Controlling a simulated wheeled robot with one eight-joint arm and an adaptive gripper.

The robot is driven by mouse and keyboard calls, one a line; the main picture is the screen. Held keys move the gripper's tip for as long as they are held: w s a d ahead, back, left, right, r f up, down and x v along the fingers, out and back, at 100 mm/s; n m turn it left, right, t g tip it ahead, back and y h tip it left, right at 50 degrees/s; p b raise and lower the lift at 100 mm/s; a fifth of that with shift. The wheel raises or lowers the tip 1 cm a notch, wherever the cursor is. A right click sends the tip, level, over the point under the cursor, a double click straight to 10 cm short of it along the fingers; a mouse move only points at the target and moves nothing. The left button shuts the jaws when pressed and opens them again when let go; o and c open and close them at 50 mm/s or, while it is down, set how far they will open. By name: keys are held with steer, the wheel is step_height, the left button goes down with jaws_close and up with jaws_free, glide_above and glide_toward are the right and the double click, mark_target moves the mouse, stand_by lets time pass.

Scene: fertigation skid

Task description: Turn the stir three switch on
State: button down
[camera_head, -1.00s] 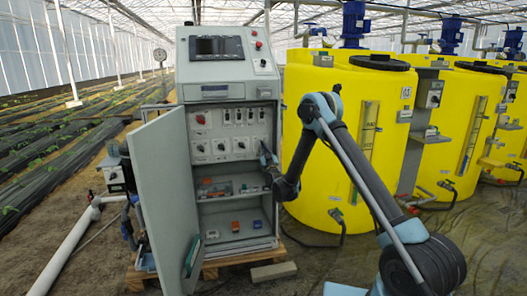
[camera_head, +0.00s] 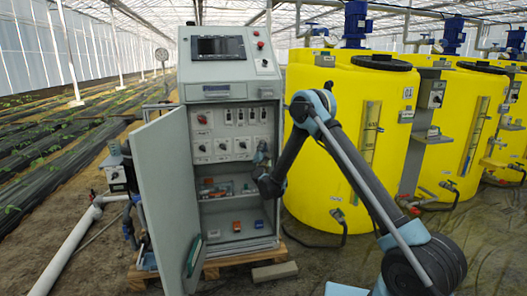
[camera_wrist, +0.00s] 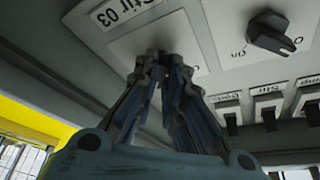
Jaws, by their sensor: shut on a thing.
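The stir three switch plate (camera_wrist: 190,38) is in the upper left of the wrist view, under the label "Stir 03" (camera_wrist: 122,10). My gripper (camera_wrist: 163,62) has its two fingertips close together at the middle of this plate, shut on the switch knob. The fingers hide nearly all of the knob, so I cannot tell its angle. In the head view my gripper (camera_head: 262,150) is at the right end of the lower row of knobs in the open control cabinet (camera_head: 231,82) and covers that switch.
A neighbouring black rotary knob (camera_wrist: 270,35) and several small switches (camera_wrist: 268,108) are close by in the wrist view. The open cabinet door (camera_head: 165,200) stands at the left. A yellow tank (camera_head: 325,175) is just right of the cabinet.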

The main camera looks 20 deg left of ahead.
steer(key=shift+w+d+m+h, duration=0.15)
steer(key=shift+d+m+h, duration=0.2)
steer(key=shift+m, duration=0.35)
steer(key=c, duration=1.7)
jaws_free()
steer(key=shift+a, duration=0.2)
steer(key=v, duration=1.2)
steer(key=shift+r, duration=0.1)
